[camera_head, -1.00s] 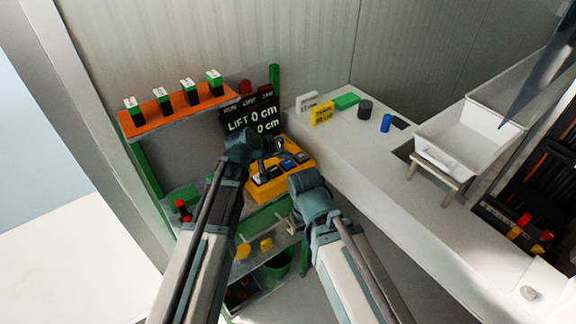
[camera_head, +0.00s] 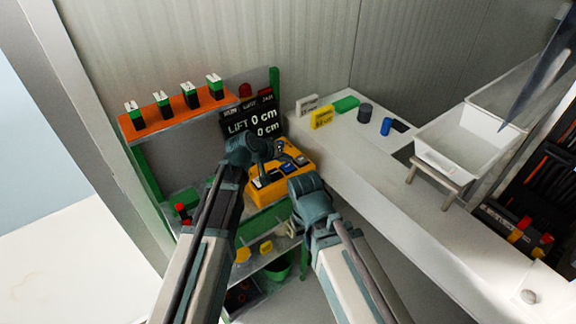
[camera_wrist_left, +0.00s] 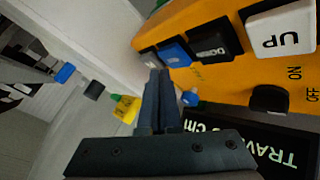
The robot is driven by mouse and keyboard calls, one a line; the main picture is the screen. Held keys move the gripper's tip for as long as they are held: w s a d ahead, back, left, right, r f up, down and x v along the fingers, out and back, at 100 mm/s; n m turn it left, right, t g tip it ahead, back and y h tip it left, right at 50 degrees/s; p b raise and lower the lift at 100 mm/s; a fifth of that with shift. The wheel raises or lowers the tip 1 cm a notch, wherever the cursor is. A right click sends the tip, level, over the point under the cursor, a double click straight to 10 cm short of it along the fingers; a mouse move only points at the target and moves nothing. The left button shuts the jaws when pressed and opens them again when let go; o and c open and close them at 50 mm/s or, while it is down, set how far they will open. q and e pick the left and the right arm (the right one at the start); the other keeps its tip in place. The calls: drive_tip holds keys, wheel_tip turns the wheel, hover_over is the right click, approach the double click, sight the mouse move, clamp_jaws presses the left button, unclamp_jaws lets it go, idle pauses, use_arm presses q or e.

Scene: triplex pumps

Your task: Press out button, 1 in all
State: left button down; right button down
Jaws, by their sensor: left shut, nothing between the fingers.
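The orange control box (camera_head: 284,176) stands on the shelf unit under the black display. In the left wrist view its orange face (camera_wrist_left: 228,82) carries a row of buttons: a white UP button (camera_wrist_left: 281,32), a black button (camera_wrist_left: 213,43), a blue button (camera_wrist_left: 175,53) and another black button (camera_wrist_left: 150,58) at the far end. I cannot read which is the out button. My left gripper (camera_wrist_left: 158,76) is shut and empty, its tips close to the far end of the row; contact is unclear. It also shows over the box in the head view (camera_head: 261,152).
An orange shelf (camera_head: 180,119) with several green-and-black blocks is at the left. A white counter (camera_head: 375,165) with small items and a white tray (camera_head: 445,165) is at the right. A black ON/OFF knob (camera_wrist_left: 269,98) adjoins the buttons.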

sight(286, 167)
use_arm(q)
drive_tip(key=shift+f, duration=0.15)
idle(0.8)
drive_tip(key=shift+f+b, duration=0.25)
drive_tip(key=shift+b, duration=0.15)
drive_tip(key=shift+f+b, duration=0.55)
idle(0.5)
drive_tip(key=shift+r, duration=0.1)
drive_tip(key=shift+r+p, duration=0.9)
drive_tip(key=shift+p, duration=0.1)
wheel_tip(286, 167, up, 5)
drive_tip(key=p, duration=0.5)
